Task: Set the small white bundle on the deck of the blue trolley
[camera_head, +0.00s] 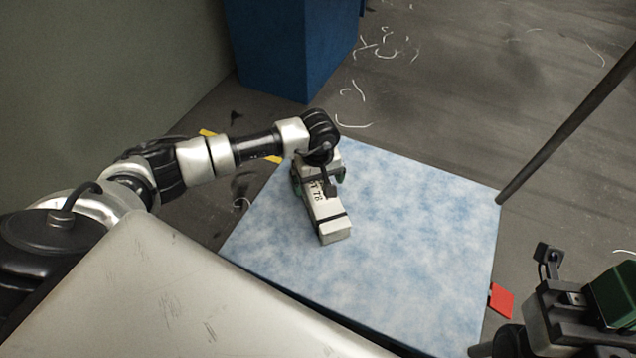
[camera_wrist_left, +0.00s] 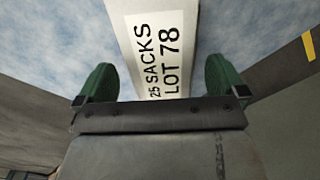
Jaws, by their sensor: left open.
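The small white bundle (camera_head: 325,212) is a long block with a dark band near its front end. It lies on the mottled light-blue deck of the trolley (camera_head: 420,230), toward the deck's back left part. In the left wrist view the bundle (camera_wrist_left: 160,45) shows black print, "25 SACKS LOT 78". My left gripper (camera_head: 318,180) is open at the bundle's rear end. Its green fingers (camera_wrist_left: 161,82) stand on either side of the bundle, with gaps showing.
A dark blue box-like bin (camera_head: 290,45) stands behind the trolley. A dark pole (camera_head: 570,125) rises from the deck's right corner. A red tag (camera_head: 501,300) is at its right edge. White thread scraps (camera_head: 385,45) litter the floor. Most of the deck is clear.

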